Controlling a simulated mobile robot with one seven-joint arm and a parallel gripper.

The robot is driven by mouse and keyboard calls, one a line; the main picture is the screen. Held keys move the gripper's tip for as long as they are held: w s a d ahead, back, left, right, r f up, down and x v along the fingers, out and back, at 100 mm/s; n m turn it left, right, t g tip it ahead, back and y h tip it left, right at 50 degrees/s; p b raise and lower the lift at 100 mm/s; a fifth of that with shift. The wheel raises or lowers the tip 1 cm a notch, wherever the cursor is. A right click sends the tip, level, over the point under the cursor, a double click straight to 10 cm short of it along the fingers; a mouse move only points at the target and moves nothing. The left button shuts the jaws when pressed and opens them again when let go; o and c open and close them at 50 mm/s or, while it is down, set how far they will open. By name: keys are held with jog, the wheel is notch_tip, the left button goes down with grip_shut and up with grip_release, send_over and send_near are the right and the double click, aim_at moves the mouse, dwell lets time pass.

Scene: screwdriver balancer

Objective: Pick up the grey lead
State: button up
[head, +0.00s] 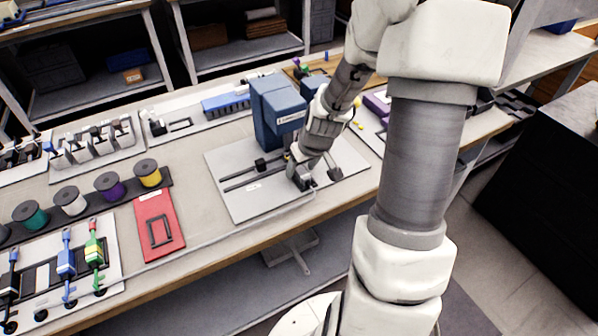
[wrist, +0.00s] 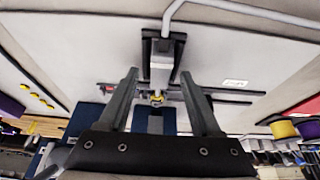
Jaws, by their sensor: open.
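The grey lead (wrist: 250,11) runs across the top of the wrist view and bends down to a light grey block (wrist: 160,65) with a yellow piece at its near end. The block sits between dark rails on a pale plate. My gripper (wrist: 159,74) is open, with one finger on each side of the block and a visible space on both sides. In the head view my gripper (head: 299,180) is low over the pale plate (head: 240,205), in front of a blue box (head: 280,110). My arm hides part of the fingers and the block there.
The blue box stands close behind my gripper. A red tray (head: 160,226) and several spools, including a yellow one (head: 148,172), lie to the left. A dark knob-like part (head: 334,173) is right of my gripper. Bare bench lies between the red tray and the plate.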

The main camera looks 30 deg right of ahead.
grip_shut()
dwell(0.4)
